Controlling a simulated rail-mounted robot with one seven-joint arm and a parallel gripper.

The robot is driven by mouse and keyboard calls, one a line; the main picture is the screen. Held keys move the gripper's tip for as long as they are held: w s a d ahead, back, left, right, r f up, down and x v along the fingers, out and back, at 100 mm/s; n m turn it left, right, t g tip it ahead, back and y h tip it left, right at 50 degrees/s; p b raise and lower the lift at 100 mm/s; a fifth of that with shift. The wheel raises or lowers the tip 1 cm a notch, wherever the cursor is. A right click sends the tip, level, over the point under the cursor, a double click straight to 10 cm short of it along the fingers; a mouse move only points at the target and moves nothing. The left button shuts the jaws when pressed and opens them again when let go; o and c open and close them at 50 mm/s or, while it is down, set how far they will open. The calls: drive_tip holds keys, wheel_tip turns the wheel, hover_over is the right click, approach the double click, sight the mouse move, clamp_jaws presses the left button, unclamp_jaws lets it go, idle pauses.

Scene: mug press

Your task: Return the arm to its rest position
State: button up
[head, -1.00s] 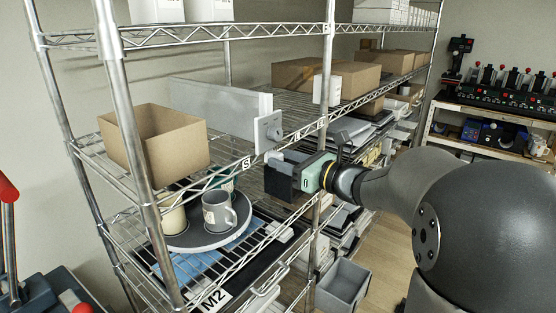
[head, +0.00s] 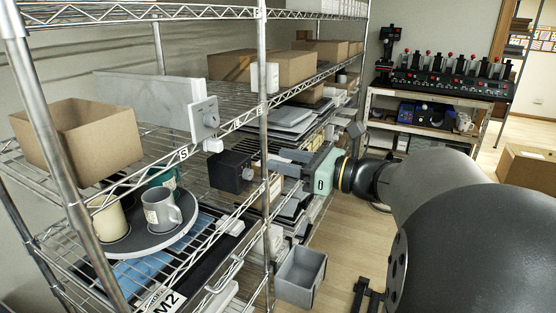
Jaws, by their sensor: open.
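My gripper (head: 288,163) is in the head view right of the nearest shelf post, with its pale green body (head: 323,170) and dark wrist behind it. Its grey fingers point left towards the rack and are apart, with nothing seen between them. My arm (head: 440,185) reaches in from the lower right, stretched out towards the rack. A black box-like part (head: 230,173) is at the rack, left of the fingertips, with a visible gap between.
The wire rack (head: 263,130) fills the left. A round grey tray (head: 185,237) carries a grey mug (head: 161,212) and other cups. A cardboard box (head: 80,140) stands above. A grey bin (head: 300,277) is low beside the rack. Floor (head: 345,235) shows between rack and arm.

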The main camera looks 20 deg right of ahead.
drive_tip(key=s+a+f+n+g+h, duration=0.1)
drive_tip(key=s+a+f+n+g, duration=0.3)
drive_tip(key=a+f+n, duration=0.15)
drive_tip(key=s+a+f+n+g+h, duration=0.1)
drive_tip(key=s+a+f+n+g, duration=0.35)
drive_tip(key=a+f, duration=0.25)
drive_tip(key=s+d+f+n+g+h, duration=0.2)
drive_tip(key=s+f+n+h, duration=0.7)
drive_tip(key=n, duration=0.9)
wheel_tip(320, 180, down, 3)
drive_tip(key=s+g, duration=0.1)
drive_tip(key=g, duration=0.1)
drive_tip(key=shift+s+d+g+h, duration=0.2)
drive_tip(key=shift+s+g+h, duration=0.1)
drive_tip(key=shift+s+g, duration=0.1)
